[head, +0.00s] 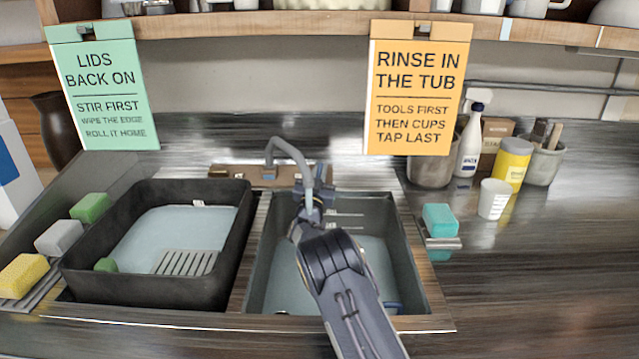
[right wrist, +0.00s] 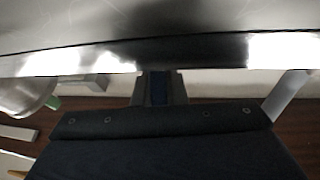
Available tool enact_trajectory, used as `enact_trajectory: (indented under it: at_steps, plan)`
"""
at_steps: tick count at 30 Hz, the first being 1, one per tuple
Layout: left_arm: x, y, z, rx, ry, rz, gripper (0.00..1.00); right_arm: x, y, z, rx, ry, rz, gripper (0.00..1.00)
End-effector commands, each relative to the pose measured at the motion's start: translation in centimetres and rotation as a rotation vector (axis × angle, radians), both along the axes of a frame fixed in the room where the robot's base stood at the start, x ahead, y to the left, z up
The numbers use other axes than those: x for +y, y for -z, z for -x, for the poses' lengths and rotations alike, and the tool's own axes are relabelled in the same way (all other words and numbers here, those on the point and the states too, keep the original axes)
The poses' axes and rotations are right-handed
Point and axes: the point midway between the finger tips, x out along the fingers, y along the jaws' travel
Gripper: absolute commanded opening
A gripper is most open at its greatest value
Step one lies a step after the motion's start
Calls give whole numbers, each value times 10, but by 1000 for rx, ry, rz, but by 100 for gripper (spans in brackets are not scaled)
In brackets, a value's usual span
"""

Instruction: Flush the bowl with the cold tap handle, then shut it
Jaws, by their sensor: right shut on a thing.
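The grey tap (head: 290,150) stands behind the right-hand sink bowl (head: 405,235), its curved spout rising at the back edge. The cold tap handle is blue and shows in the right wrist view (right wrist: 158,88) between my fingers; a little blue shows beside the spout in the head view. My right gripper (head: 315,200) is shut on this handle, and it also shows in the right wrist view (right wrist: 158,90). My arm hides much of the bowl's middle. Whether water runs from the spout cannot be told. My left gripper is out of view.
A black tub (head: 75,270) with a grate and a green sponge stands left of the bowl. Sponges (head: 58,238) line its left side. A teal sponge (head: 438,219), a white cup (head: 493,198) and bottles stand right. Two signs hang above; the right counter's front is clear.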

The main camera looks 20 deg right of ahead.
Motion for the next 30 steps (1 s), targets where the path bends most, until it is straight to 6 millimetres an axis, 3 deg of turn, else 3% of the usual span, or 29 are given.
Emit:
enact_trajectory:
  at_steps: [1, 3, 14, 15, 19, 30]
  plan:
    - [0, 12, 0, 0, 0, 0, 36, 0, 2, 0, -18, 24, -18, 0]
    - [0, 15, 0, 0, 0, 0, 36, 0, 1, 0, -22, 50, -35, 0]
    - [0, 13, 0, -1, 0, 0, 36, -1, -2, 1, -21, 67, -45, 0]
    - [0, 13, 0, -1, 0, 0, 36, -1, -2, 1, -21, 67, -45, 17]
    - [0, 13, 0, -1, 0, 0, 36, -1, -1, 1, -21, 66, -45, 34]
    - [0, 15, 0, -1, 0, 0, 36, 3, 2, 4, -18, 66, -46, 34]
